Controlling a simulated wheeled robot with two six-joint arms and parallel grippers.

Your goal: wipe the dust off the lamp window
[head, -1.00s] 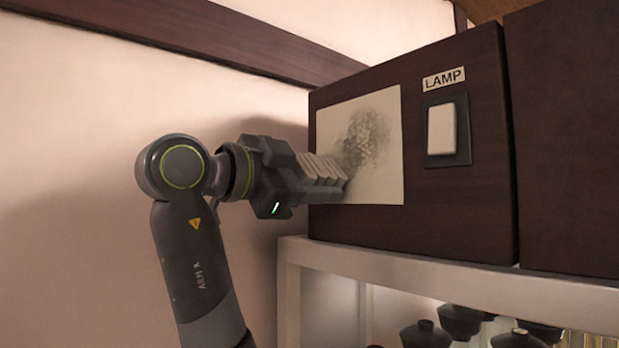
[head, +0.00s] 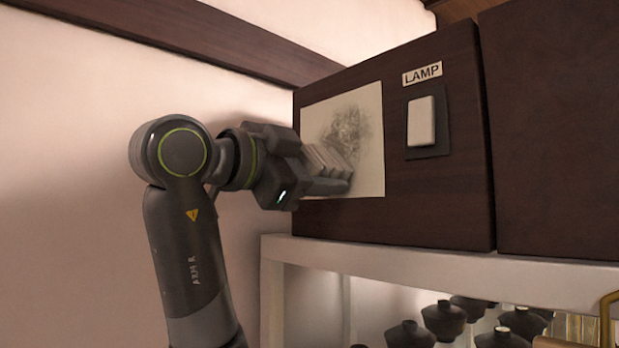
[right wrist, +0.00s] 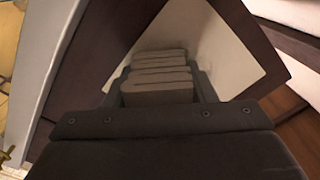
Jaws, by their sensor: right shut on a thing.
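The lamp window (head: 374,172) is a pale panel set in the front of a dark wooden box. A grey dust patch (head: 347,128) covers its middle and upper part. My right gripper (head: 332,172) is at the window's lower left, shut on a pale, layered thing that looks like a folded cloth (head: 322,156). In the right wrist view the cloth (right wrist: 158,80) sits between the fingers, in front of the pale window (right wrist: 222,50). The fingers hide the window's lower left, and I cannot tell whether the cloth touches it. My left gripper is not in view.
A LAMP label (head: 422,73) and a pale switch (head: 421,121) are right of the window on the dark box (head: 440,195). Below is a white shelf frame (head: 400,258) with several dark lidded pots (head: 443,320). A pale wall (head: 90,160) stands at the left.

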